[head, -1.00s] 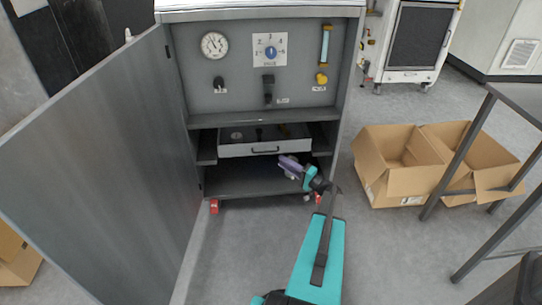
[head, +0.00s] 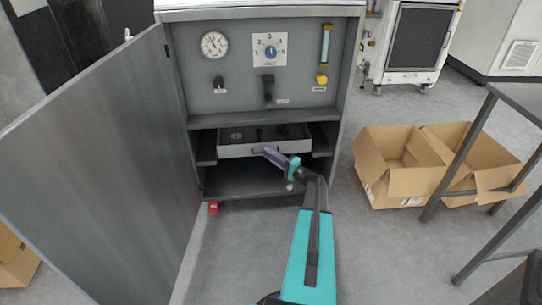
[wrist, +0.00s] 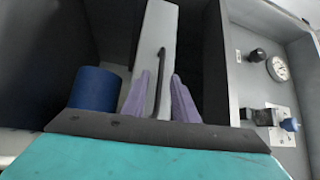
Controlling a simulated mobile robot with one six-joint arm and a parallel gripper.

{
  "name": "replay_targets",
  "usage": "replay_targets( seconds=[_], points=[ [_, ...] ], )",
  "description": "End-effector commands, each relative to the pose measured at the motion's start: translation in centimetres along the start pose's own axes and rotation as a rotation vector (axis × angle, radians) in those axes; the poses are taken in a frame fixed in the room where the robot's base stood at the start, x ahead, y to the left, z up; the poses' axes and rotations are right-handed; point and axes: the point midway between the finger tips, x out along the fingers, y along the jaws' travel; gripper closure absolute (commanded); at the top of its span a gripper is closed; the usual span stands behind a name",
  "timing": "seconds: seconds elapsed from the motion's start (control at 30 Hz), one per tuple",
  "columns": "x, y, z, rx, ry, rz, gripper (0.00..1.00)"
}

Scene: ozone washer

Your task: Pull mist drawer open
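The mist drawer (head: 235,150) has a light grey front and sits in the lower bay of the grey cabinet. Part of its inside, with small dark fittings, shows over the front. Its black bar handle (wrist: 160,82) is upright in the wrist view; in the head view my gripper mostly covers it. My gripper (head: 267,153) has purple fingers at the handle. In the wrist view the gripper (wrist: 158,98) is open, one finger on each side of the handle, with a gap visible on both sides. I cannot tell how deep the handle lies between the fingers.
The cabinet door (head: 100,170) stands wide open at the left. A panel with a gauge (head: 214,44) and a blue dial (head: 270,51) is above the drawer. Cardboard boxes (head: 405,185) and a metal frame (head: 470,150) stand at the right.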

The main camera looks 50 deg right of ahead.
Motion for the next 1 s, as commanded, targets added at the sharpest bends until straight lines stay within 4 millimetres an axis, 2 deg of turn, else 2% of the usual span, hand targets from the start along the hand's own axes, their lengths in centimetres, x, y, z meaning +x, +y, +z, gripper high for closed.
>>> replay_targets(
  seconds=[0.03, 0.17, 0.2, 1.0],
  points=[
    [-0.02, 0.0, 0.0, 0.0, 0.0, 0.0, 0.77],
    [-0.04, 0.01, 0.0, 0.0, 0.0, 0.0, 0.99],
    [-0.04, 0.01, 0.0, 0.0, 0.0, 0.0, 1.0],
    [-0.1, 0.02, -0.04, 0.0, 0.0, 0.0, 1.0]
  ],
)
